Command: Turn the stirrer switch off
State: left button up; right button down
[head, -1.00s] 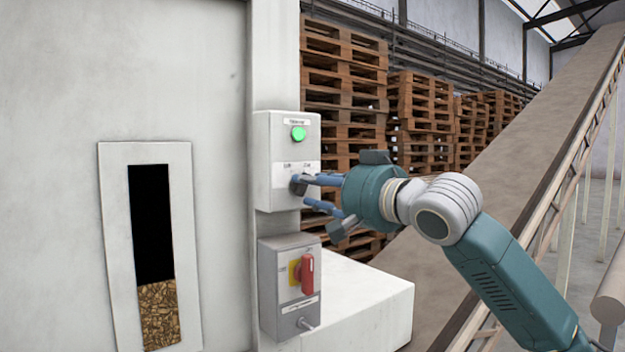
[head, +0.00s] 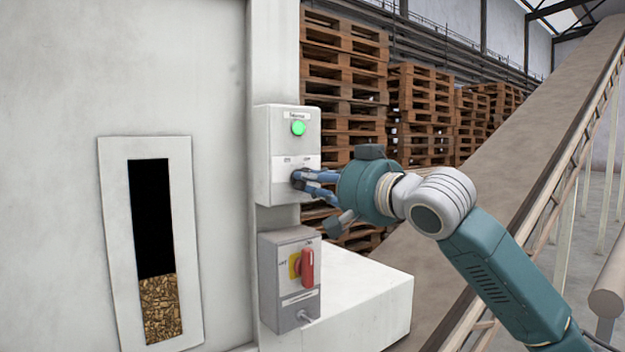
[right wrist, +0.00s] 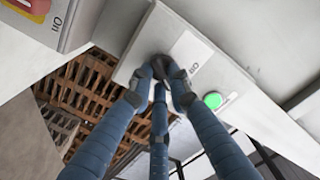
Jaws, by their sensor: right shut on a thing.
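The stirrer switch box (head: 265,150) is a pale box on the white column, with a label and a lit green lamp (head: 298,128) at its top. My right gripper (head: 303,180) is at the lower front of this box, its blue fingers closed together on the dark switch knob (right wrist: 161,66). The right wrist view shows the fingers (right wrist: 160,85) around the knob, with the green lamp (right wrist: 213,100) to the right. The fingers hide most of the knob, so its setting cannot be told. My left gripper is not in view.
Below is a grey box (head: 272,290) with a red rotary handle (head: 307,268) on a yellow plate. A white ledge (head: 375,290) juts out beside it. A window (head: 160,305) at left shows pellets. Pallet stacks (head: 345,80) and a sloping conveyor (head: 510,150) stand behind.

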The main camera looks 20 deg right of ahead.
jog(key=shift+r+n+p, duration=0.15)
jog(key=shift+n+p, duration=2.05)
jog(key=shift+n, duration=0.65)
jog(key=shift+r+n+p, duration=0.15)
jog(key=shift+n+p, duration=2.05)
jog(key=shift+n, duration=0.65)
jog(key=c, duration=1.6)
grip_release()
jog(key=shift+c, duration=0.2)
